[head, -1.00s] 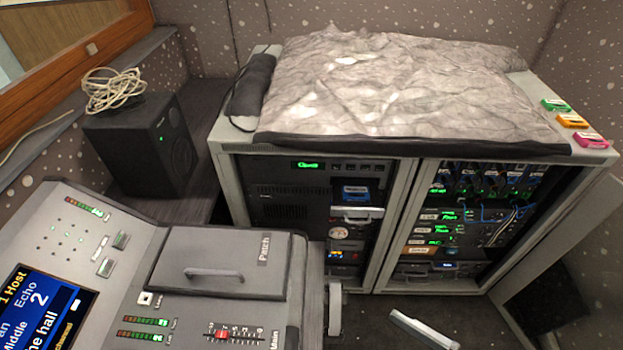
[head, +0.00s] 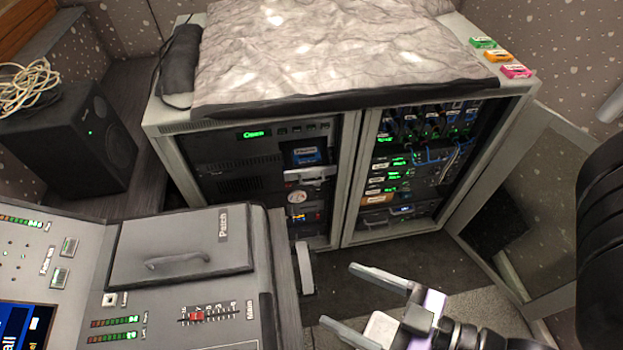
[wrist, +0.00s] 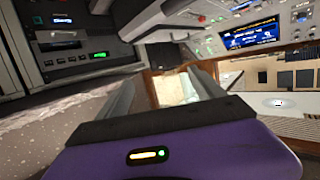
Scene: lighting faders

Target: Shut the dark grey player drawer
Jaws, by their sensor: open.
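The left rack bay holds a dark grey player (head: 255,155) with a green display, which seems to read "Open". At its right, a dark drawer holding a blue-labelled item (head: 306,156) appears to stick out, with a light handle bar (head: 310,175) below. How far it stands out is hard to tell. The player's green display also shows in the tilted wrist view (wrist: 100,55). My gripper (head: 340,295) is open and empty, in front of and below the rack, apart from the drawer. Its fingers also show in the wrist view (wrist: 165,85).
A grey mixing desk with a lidded patch panel (head: 180,245) stands at left front, close to my gripper. The right bay's glass door (head: 535,210) stands open. A crumpled grey cover (head: 330,55) lies on the rack. Floor (head: 400,245) is free before the rack.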

